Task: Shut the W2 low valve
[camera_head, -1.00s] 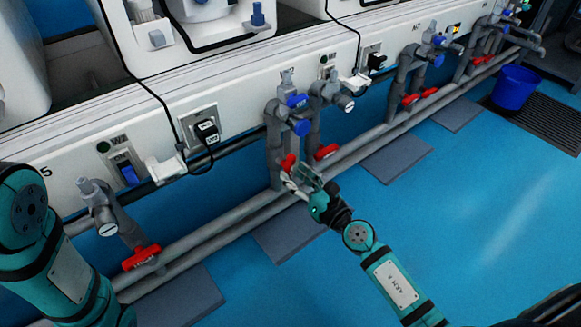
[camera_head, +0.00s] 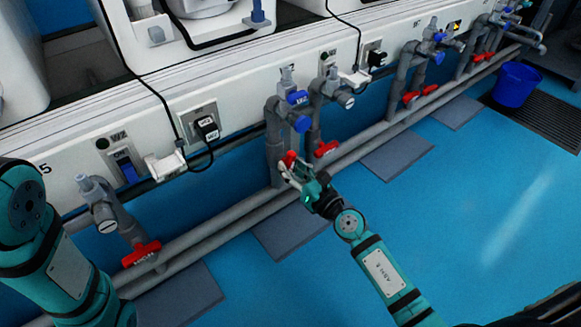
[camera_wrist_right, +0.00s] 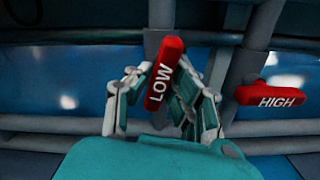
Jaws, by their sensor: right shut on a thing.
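The red low valve handle (camera_head: 289,158) is on the grey vertical pipe in the middle of the head view. In the right wrist view the red handle marked LOW (camera_wrist_right: 165,75) stands steeply, its top leaning right. My right gripper (camera_head: 293,172) is shut on this handle. Its fingers lie on both sides of the handle in the right wrist view (camera_wrist_right: 162,84). The red handle marked HIGH (camera_wrist_right: 272,96) lies level to the right, clear of the fingers; it also shows in the head view (camera_head: 326,149). My left gripper is out of view.
Blue valve knobs (camera_head: 302,123) and taps sit above the handles. Long grey pipes (camera_head: 235,213) run along the bench's foot. A W2 label and blue switch (camera_head: 129,173) are at left. Another red handle (camera_head: 141,254) is at lower left. The blue floor (camera_head: 480,200) is open at right.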

